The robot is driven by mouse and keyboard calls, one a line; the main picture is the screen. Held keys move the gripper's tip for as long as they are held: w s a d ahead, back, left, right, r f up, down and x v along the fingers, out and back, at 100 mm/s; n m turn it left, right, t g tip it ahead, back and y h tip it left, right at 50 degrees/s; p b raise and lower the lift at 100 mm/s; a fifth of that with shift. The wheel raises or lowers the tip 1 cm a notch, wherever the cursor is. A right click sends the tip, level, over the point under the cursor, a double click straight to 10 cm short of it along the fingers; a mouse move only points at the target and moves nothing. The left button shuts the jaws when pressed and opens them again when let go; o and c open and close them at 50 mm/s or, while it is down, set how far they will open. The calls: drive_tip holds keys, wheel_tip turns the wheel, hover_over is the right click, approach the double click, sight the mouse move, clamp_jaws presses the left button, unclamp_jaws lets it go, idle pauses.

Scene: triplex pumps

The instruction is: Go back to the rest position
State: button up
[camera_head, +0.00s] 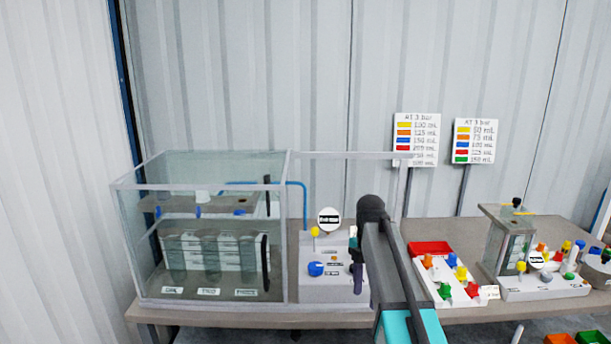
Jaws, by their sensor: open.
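My arm reaches up from the bottom edge, right of centre, to a dark rounded joint. My gripper (357,284) seems to be the small dark part hanging down left of the arm, in front of the right side of the white pump panel (334,290). It is small and dark, its fingers are hard to make out, and I see nothing held in it. I cannot tell whether it touches the panel. The panel carries a blue knob (315,269), a yellow knob (315,232) and a round gauge (329,219). My arm hides the panel's right edge.
A glass tank with labelled cylinders (203,258) fills the table's left. Right of my arm are a red tray (430,248), a white block with coloured knobs (452,275) and a second pump unit (545,286). Two sign boards (417,138) (475,141) stand behind.

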drive_tip(key=s+f+m+g, duration=0.1)
drive_tip(key=s+f, duration=0.5)
drive_tip(key=f, duration=0.4)
drive_tip(key=s+f+m+g, duration=0.1)
drive_tip(key=s+f+g, duration=0.1)
drive_tip(key=s+f, duration=0.65)
drive_tip(key=s+f+m+g, duration=0.1)
drive_tip(key=s+f, duration=0.2)
drive_tip(key=f, duration=1)
drive_tip(key=s+f+m, duration=0.9)
drive_tip(key=s+m, duration=0.1)
drive_tip(key=s, duration=0.2)
drive_tip(key=s+f+m+b, duration=0.1)
drive_tip(key=s+f+m, duration=0.8)
drive_tip(key=s, duration=0.3)
drive_tip(key=shift+f+m, duration=0.3)
drive_tip(key=shift+m, duration=0.2)
